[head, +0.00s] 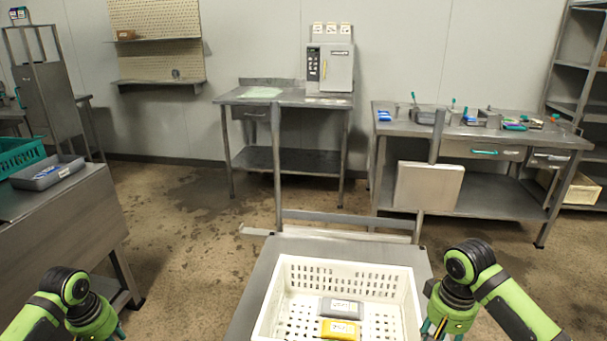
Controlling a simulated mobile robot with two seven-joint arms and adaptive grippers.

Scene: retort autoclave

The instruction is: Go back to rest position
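My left gripper (112,331) is at the bottom left, over the floor and apart from the things near it. My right gripper (438,332) is at the bottom right, beside the right wall of a white perforated crate (287,283). I cannot tell if it touches the crate. Both grippers point down, and their fingertips are cut off by the lower edge, so their opening is hidden. In the crate lie a grey labelled pack (340,308) and a yellow labelled pack (341,330). No held object shows at either gripper.
The crate stands on a grey cart (262,268) with an upright frame in front of me. A steel table (80,215) with a grey tray (47,172) is at left. A bench with a small autoclave (330,68) and a cluttered workbench (480,143) stand behind. Floor between is open.

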